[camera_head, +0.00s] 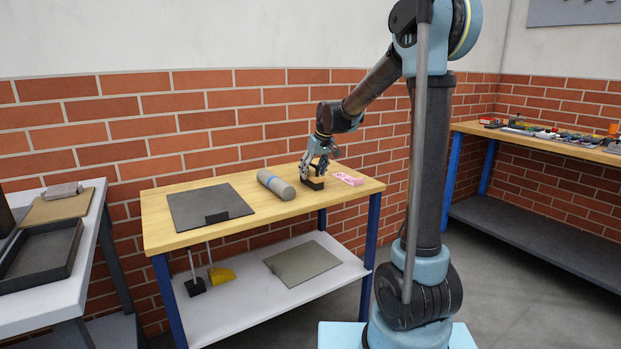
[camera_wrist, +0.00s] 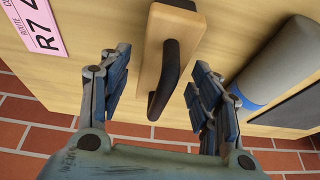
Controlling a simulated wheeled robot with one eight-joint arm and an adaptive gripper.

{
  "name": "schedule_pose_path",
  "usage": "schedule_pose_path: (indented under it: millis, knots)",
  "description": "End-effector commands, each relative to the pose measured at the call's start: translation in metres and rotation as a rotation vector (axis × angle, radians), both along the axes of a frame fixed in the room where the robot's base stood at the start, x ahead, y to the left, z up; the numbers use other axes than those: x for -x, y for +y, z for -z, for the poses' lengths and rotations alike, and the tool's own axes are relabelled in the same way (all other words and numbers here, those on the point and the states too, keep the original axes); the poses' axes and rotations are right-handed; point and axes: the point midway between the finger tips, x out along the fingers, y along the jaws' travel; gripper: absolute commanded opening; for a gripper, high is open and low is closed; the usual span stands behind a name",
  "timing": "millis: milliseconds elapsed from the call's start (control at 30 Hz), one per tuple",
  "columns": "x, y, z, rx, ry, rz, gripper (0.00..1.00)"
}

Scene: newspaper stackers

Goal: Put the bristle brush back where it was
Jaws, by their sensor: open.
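The bristle brush, a pale wooden block with a black arched handle, rests on the wooden table top (camera_head: 165,235) near its back right part; I take this block to be the brush. In the wrist view the brush (camera_wrist: 172,48) lies between my open fingers, its handle running lengthwise between them. In the head view the brush (camera_head: 313,184) is partly covered by my gripper (camera_head: 317,168), which is right above it. My gripper (camera_wrist: 157,95) shows a gap on both sides of the handle. The bristles are hidden under the block.
A grey roll with a blue band (camera_head: 276,184) lies left of the brush. A pink route card (camera_head: 347,178) lies to its right. A dark mat (camera_head: 205,203) with a small black block covers the left part. A grey tray (camera_head: 40,260) stands on the left table.

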Motion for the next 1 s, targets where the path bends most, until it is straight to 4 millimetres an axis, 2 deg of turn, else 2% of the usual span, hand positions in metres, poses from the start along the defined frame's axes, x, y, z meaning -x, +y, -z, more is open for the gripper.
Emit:
schedule_pose_path:
  millis: [200, 400, 667, 767, 833, 1000]
  knots:
    - [0.013, -0.01, -0.038, 0.0, 0.0, 0.0, 0.57]
    - [0.021, -0.018, -0.067, 0.0, 0.0, 0.001, 0.57]
    - [0.029, -0.025, -0.082, 0.001, 0.002, 0.005, 0.57]
    - [0.043, -0.037, -0.082, 0.004, 0.008, 0.022, 0.57]
    - [0.059, -0.051, -0.08, 0.009, 0.015, 0.046, 0.57]
    - [0.112, -0.092, -0.07, 0.025, 0.038, 0.12, 0.57]
